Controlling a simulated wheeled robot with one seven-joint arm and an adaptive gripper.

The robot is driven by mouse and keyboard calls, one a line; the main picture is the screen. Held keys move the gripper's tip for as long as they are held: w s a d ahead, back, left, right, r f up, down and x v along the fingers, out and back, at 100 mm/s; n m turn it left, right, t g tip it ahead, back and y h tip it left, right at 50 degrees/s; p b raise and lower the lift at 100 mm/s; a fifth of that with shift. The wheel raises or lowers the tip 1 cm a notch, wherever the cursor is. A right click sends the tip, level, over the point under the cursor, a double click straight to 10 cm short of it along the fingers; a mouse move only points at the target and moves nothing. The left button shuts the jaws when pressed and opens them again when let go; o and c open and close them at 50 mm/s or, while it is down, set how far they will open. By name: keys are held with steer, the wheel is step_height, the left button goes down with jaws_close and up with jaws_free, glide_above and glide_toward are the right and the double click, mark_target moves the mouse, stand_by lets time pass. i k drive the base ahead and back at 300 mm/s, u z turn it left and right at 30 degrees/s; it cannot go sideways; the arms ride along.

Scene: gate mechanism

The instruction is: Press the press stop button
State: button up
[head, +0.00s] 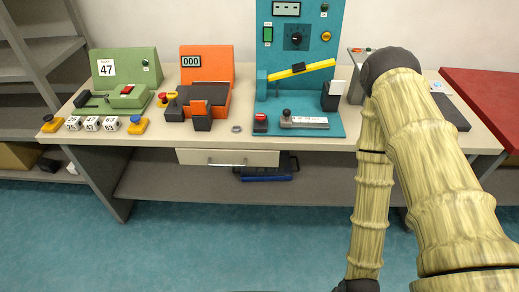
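Several red buttons show in the head view, and no readable label marks one as the press stop. A red mushroom button on a yellow base (164,98) is beside the orange machine (207,62) with the 000 counter. A red button on a black box (260,118) is at the front left of the teal machine (300,80) with the yellow lever (306,69). A red button (127,90) is on the green machine (125,64). Two more yellow-based buttons (48,123) (138,124) stand at the front left. My gripper is out of view; my arm fills the right side.
The grey workbench (232,140) has clear strips along its front edge. Number blocks (92,123) stand at front left. A small ring (237,129) lies between the orange and teal machines. A red table (487,95) is at right. My arm hides part of the bench's right end.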

mark_target(162, 96)
steer(key=k, duration=0.5)
steer(key=u, duration=0.85)
steer(key=i, duration=0.5)
